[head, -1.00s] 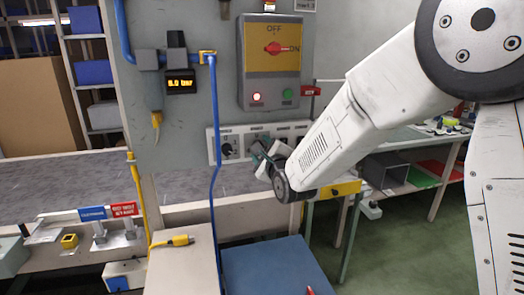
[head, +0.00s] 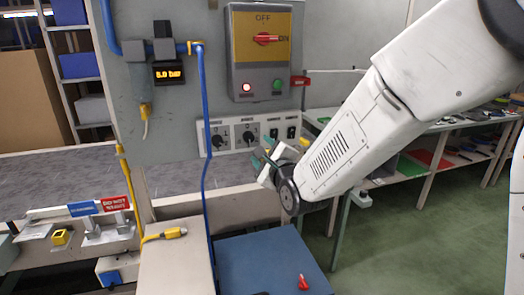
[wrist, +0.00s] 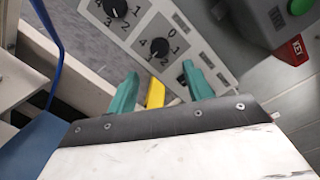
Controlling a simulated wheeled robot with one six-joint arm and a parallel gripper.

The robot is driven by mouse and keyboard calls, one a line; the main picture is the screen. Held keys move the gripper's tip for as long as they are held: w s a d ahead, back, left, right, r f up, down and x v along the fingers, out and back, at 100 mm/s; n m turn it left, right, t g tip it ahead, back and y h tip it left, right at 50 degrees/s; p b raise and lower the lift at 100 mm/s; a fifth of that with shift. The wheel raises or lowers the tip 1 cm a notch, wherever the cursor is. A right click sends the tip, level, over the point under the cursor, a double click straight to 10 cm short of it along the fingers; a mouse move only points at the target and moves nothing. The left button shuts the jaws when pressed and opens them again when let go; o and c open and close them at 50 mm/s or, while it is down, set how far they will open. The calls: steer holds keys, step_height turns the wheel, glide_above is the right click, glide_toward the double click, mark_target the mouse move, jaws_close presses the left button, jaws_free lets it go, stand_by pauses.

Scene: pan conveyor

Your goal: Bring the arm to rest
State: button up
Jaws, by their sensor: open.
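My arm reaches in from the upper right in the head view, white with dark joints. My gripper (head: 266,168) is at its lower end, in front of the lower edge of a white panel with dark knobs (head: 247,137). In the wrist view my gripper (wrist: 160,72) shows two teal fingers spread apart. A yellow piece (wrist: 155,94) shows between them; I cannot tell how near it is. The knob panel (wrist: 178,22) lies beyond the fingertips. I see nothing held.
A switch box (head: 262,62) with a red handle hangs above the knobs. A blue hose (head: 205,140) runs down left of my gripper. Below are a blue surface (head: 265,262) with a small red object (head: 303,283) and a beige box top (head: 178,262). Green floor (head: 400,240) is open at right.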

step_height(320, 180, down, 8)
steer(key=s+n+g+h, duration=0.2)
steer(key=n+g, duration=0.2)
steer(key=n, duration=0.2)
steer(key=s+d+f+n+g+h, duration=0.2)
steer(key=s+d+f+n+g, duration=0.1)
steer(key=s+d+n+g, duration=0.5)
steer(key=s+d+r+n+g+h, duration=0.1)
steer(key=s+d+r+n, duration=0.1)
steer(key=s+d, duration=0.3)
steer(key=s+d+r+n+g+h, duration=0.1)
steer(key=s+d+r, duration=0.4)
steer(key=s, duration=0.8)
steer(key=s+d+r+n+g, duration=0.1)
steer(key=s+d+r+n, duration=0.2)
steer(key=s+d, duration=0.3)
steer(key=shift+s+d+r+h, duration=0.4)
steer(key=shift+s+r, duration=0.1)
steer(key=shift+s, duration=1.5)
